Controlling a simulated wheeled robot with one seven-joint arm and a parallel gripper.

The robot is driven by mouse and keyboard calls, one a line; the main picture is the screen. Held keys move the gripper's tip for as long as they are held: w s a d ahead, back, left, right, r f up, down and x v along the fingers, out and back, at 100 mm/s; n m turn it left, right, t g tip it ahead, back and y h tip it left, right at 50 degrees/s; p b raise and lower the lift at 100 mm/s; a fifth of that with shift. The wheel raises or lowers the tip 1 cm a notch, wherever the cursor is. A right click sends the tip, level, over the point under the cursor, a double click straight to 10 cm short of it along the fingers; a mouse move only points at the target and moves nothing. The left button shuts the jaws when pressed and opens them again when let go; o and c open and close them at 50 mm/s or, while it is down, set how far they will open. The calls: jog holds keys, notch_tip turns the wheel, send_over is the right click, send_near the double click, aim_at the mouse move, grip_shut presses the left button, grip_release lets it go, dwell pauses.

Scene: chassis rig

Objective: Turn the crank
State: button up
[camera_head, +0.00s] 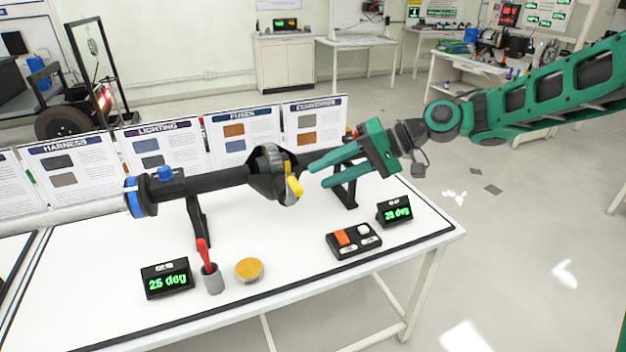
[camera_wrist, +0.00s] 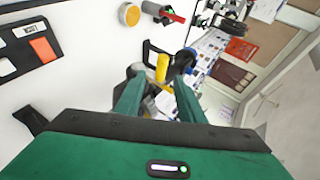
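In the wrist view, the yellow handle (camera_wrist: 162,67) shows just beyond and between the fingertips of my gripper (camera_wrist: 160,84). I see no clear contact between fingers and handle. My gripper holds nothing.
The axle (camera_head: 210,181) rests on black stands above a white table (camera_head: 310,290). Panels (camera_head: 240,133) stand behind.

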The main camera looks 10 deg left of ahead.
jog(key=shift+v, duration=2.55)
jog(key=shift+w, duration=0.1)
